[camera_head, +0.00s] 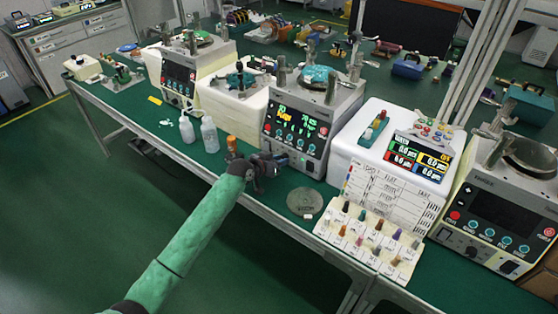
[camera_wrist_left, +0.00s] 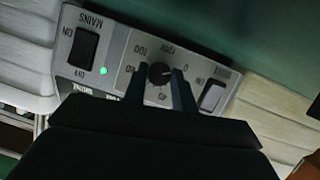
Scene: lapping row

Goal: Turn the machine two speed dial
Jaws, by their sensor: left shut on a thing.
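Machine two (camera_head: 312,112) is a grey lapping machine with a lit display, in the middle of the bench in the head view. My left gripper (camera_head: 278,162) is at the lower front of this machine. In the left wrist view, my left gripper (camera_wrist_left: 160,88) has its two dark fingers on either side of the black speed dial (camera_wrist_left: 159,73), shut on it. The dial sits on a grey panel with a scale marked from 0 to 100. In the head view the gripper hides the dial. My right gripper is in neither view.
On the bench are white bottles (camera_head: 209,134), a round grey plate (camera_head: 304,201) and a rack of coloured bottles (camera_head: 330,228).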

